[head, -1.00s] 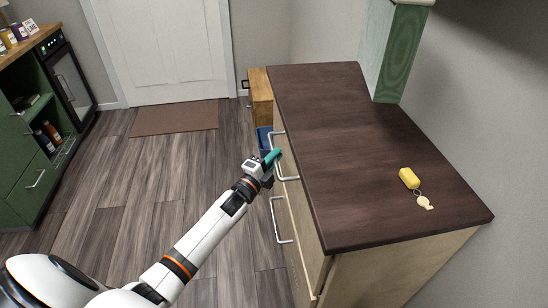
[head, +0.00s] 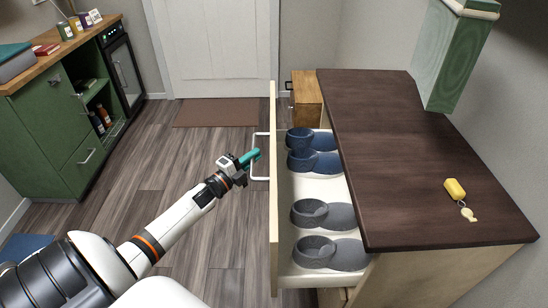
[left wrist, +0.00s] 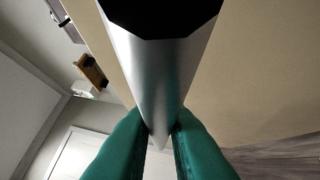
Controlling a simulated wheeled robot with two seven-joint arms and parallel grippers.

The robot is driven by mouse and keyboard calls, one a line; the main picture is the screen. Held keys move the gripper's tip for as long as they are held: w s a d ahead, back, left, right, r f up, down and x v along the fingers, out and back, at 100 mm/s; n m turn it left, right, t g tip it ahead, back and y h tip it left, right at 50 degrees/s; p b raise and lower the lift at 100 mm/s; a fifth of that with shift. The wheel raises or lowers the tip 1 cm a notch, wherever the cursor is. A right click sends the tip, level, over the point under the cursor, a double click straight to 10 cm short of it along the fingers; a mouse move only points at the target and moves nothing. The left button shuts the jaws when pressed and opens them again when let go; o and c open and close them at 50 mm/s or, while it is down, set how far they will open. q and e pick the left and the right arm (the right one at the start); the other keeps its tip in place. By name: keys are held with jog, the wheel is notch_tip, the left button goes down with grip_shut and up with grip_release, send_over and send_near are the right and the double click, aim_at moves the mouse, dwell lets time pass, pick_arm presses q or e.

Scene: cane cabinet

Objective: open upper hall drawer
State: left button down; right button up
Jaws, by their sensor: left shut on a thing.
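The upper hall drawer (head: 274,215) stands pulled out from the cabinet with the dark wooden top (head: 400,150). In the left wrist view, the metal handle bar (left wrist: 155,75) sits between the teal fingers. My right gripper is not in view.
A yellow key fob (head: 455,189) with a key tag lies on the cabinet top. A green cabinet (head: 65,150) with bottles stands at the left. A brown mat (head: 217,112) lies before the white door (head: 222,50). The floor between is clear.

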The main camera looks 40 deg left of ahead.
pick_arm(q)
jog(key=shift+s+a, duration=0.7)
jog(key=shift+a, duration=0.2)
jog(key=shift+s+a, duration=0.7)
jog(key=shift+a, duration=0.2)
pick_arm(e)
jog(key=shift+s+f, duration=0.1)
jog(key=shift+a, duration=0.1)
pick_arm(q)
jog(key=c, duration=1.5)
grip_release()
jog(key=shift+o, duration=0.2)
